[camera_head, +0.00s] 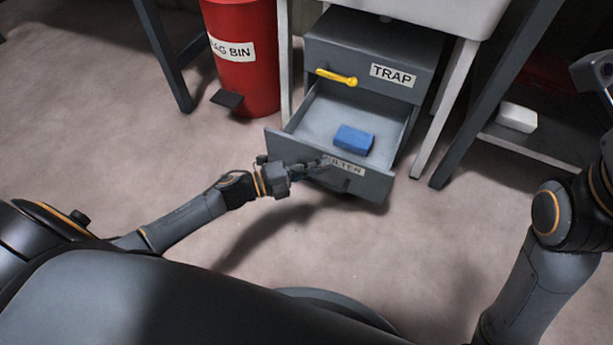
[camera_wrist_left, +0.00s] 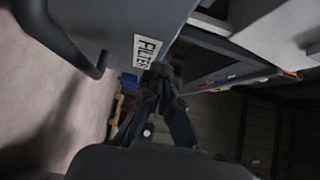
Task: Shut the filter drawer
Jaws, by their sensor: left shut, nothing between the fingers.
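The filter drawer (camera_head: 375,184) is the lower drawer of a grey cabinet and stands pulled open. A blue block (camera_head: 354,140) lies inside it. Its front with the FILTER label also shows close up in the left wrist view (camera_wrist_left: 148,50), with a dark bar handle (camera_wrist_left: 80,50) at the left. My left gripper (camera_head: 322,165) is shut and empty at the upper part of the drawer front, by the label. Whether it touches the front I cannot tell. The fingers show in the left wrist view (camera_wrist_left: 158,85). My right arm stands at the right edge; its gripper is only partly in view (camera_head: 603,78).
A red bin (camera_head: 243,55) with a pedal stands left of the cabinet. Dark table legs flank the cabinet. A white block (camera_head: 517,117) lies on a low shelf at right. The floor in front is clear.

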